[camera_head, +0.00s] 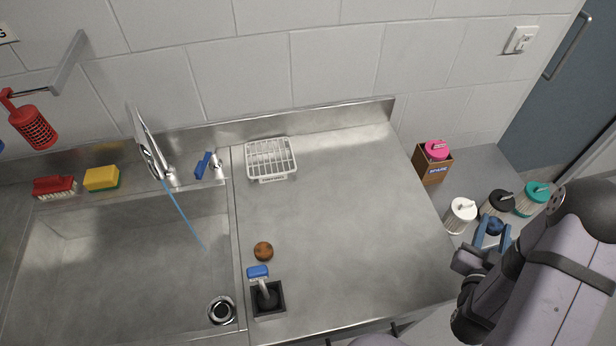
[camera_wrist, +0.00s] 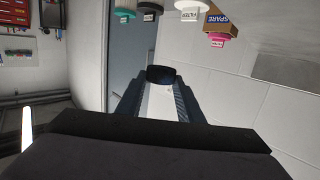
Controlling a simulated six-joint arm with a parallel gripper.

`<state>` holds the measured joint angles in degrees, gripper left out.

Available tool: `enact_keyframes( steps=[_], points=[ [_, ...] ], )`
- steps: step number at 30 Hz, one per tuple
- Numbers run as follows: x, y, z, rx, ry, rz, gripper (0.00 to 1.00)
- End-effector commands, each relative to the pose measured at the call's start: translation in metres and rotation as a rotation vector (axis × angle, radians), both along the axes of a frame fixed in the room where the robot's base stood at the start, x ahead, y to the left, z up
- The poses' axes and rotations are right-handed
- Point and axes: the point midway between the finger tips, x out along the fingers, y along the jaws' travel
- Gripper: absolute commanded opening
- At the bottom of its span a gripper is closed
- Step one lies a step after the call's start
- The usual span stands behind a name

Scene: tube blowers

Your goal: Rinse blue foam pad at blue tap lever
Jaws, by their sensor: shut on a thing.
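My gripper (camera_head: 490,234) has blue fingers and is at the right, over the grey surface beside the worktop. It is shut on a dark blue rounded thing (camera_head: 494,226), which looks like the blue foam pad. In the wrist view the dark pad (camera_wrist: 160,74) sits between the fingertips; its far side is hidden. The blue tap lever (camera_head: 203,165) stands at the sink's back edge, right of the metal tap (camera_head: 148,155). A thin blue water stream (camera_head: 186,217) falls from the tap into the sink (camera_head: 115,245). My gripper is far from the lever.
White (camera_head: 460,215), black (camera_head: 497,204) and teal (camera_head: 533,198) topped items stand near my gripper. A pink one sits on a SPARE box (camera_head: 433,165). A white rack (camera_head: 271,158), brown ball (camera_head: 263,251) and blue-topped brush in a black holder (camera_head: 268,302) stand on the otherwise clear worktop.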

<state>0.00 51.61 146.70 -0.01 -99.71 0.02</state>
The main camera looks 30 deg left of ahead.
Motion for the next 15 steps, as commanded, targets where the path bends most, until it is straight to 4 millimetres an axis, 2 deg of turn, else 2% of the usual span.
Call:
enact_keyframes(
  steps=[15],
  points=[
    [0.0062,-0.0017,0.0002,0.0,-0.001,-0.001,0.13]
  ],
)
